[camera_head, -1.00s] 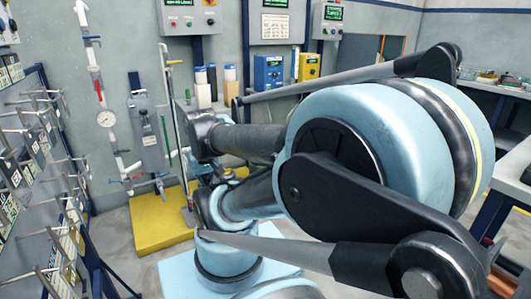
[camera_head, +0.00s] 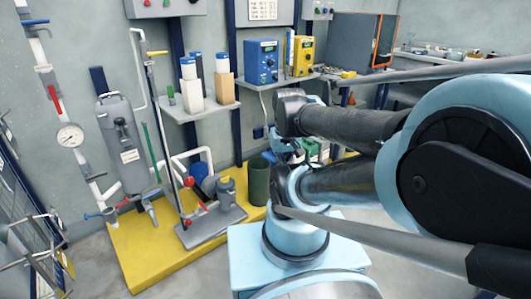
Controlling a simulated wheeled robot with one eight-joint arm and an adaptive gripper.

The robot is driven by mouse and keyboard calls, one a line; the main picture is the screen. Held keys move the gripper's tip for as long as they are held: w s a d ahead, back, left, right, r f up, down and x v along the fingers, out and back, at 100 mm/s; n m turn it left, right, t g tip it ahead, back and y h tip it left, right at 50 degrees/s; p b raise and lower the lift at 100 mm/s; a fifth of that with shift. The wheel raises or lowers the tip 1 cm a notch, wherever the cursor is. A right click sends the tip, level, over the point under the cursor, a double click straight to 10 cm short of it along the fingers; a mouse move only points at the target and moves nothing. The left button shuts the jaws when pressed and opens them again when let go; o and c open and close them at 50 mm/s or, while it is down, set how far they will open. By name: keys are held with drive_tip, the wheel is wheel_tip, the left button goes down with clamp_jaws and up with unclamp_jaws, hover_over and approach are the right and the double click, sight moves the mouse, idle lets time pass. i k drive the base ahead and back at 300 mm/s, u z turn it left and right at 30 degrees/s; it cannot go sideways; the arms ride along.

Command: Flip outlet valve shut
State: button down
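Several valve handles show on the pipework at left; I cannot tell which is the outlet valve. On the pipe with the gauge (camera_head: 70,135) are a blue handle (camera_head: 35,22) at the top and a red handle (camera_head: 53,98) below it. Low down, a blue handle (camera_head: 93,215) and a red handle (camera_head: 122,203) sit near the foot of the grey vessel (camera_head: 122,146). A yellow handle (camera_head: 157,53) is on the upright pipe to its right. My arm fills the right side, apart from these handles. I cannot make out my gripper.
The pipework stands on a yellow platform (camera_head: 140,255). A pump unit (camera_head: 212,225) and a dark green bin (camera_head: 259,181) stand on its right. A rack (camera_head: 35,245) edges in at lower left. Grey floor (camera_head: 90,270) is clear in front of the platform.

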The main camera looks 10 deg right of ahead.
sight(51, 87)
drive_tip(key=k, duration=0.5)
drive_tip(key=u, duration=1.1)
drive_tip(key=i, duration=0.6)
drive_tip(key=z, duration=0.05)
